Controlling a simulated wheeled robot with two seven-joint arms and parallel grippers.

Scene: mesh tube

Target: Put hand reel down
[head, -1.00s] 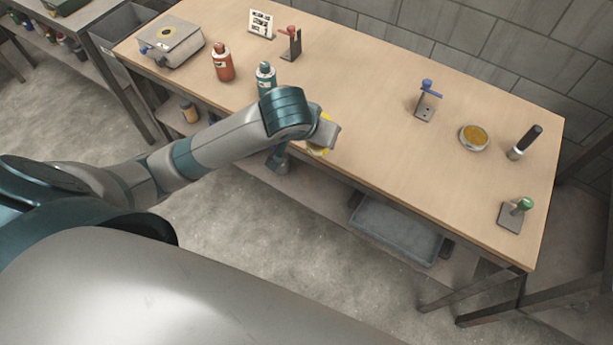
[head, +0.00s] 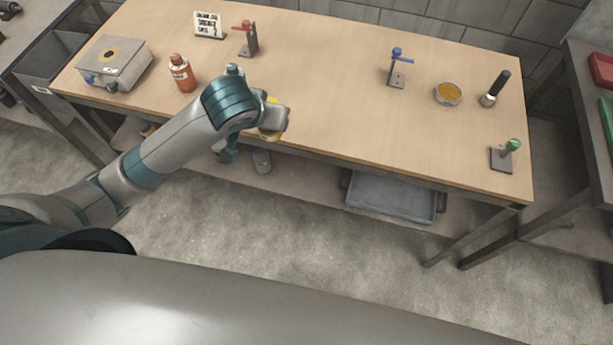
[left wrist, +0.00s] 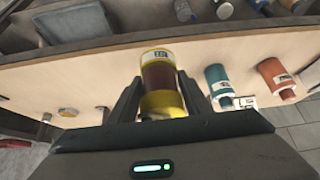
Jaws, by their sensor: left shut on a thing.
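My left gripper (head: 272,116) is at the front edge of the wooden workbench (head: 330,85), left of its middle. It is shut on the hand reel (left wrist: 160,78), which has yellow rims and a dark brown winding with a white label. In the left wrist view the reel sits between the two dark fingers of my left gripper (left wrist: 158,88). In the head view only yellow bits of the reel (head: 278,134) show around the gripper. My right gripper is in neither view.
A red bottle (head: 182,75) and a mostly hidden teal bottle (head: 233,69) stand near the arm. A grey box (head: 115,63), red clamp stand (head: 248,40), blue stand (head: 397,68), yellow-filled dish (head: 448,93), black-handled tool (head: 495,90) and green-knobbed stand (head: 505,155) stand around. The bench's middle is clear.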

